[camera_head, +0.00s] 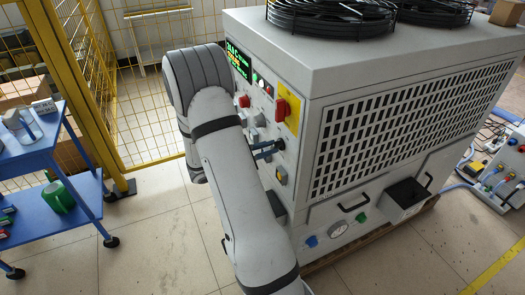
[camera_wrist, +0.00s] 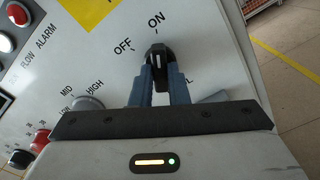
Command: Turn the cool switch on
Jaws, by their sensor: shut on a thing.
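The cool switch (camera_wrist: 159,54) is a black rotary knob with a white mark, on the white control panel (camera_wrist: 105,62) of the machine. The OFF label lies to its upper left and the ON label just above it in the wrist view. The white mark points up, roughly towards ON. My gripper (camera_wrist: 161,82) has its blue fingers on either side of the knob and is shut on it. In the head view my gripper (camera_head: 266,149) reaches the panel's front from the left, and my arm hides part of the panel.
A red switch on a yellow plate (camera_head: 292,112) and a lit display (camera_head: 238,62) are on the same panel. A MID/HIGH selector knob (camera_wrist: 88,103) is close to the left of my fingers. A blue cart (camera_head: 60,165) and yellow fence (camera_head: 150,100) stand left.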

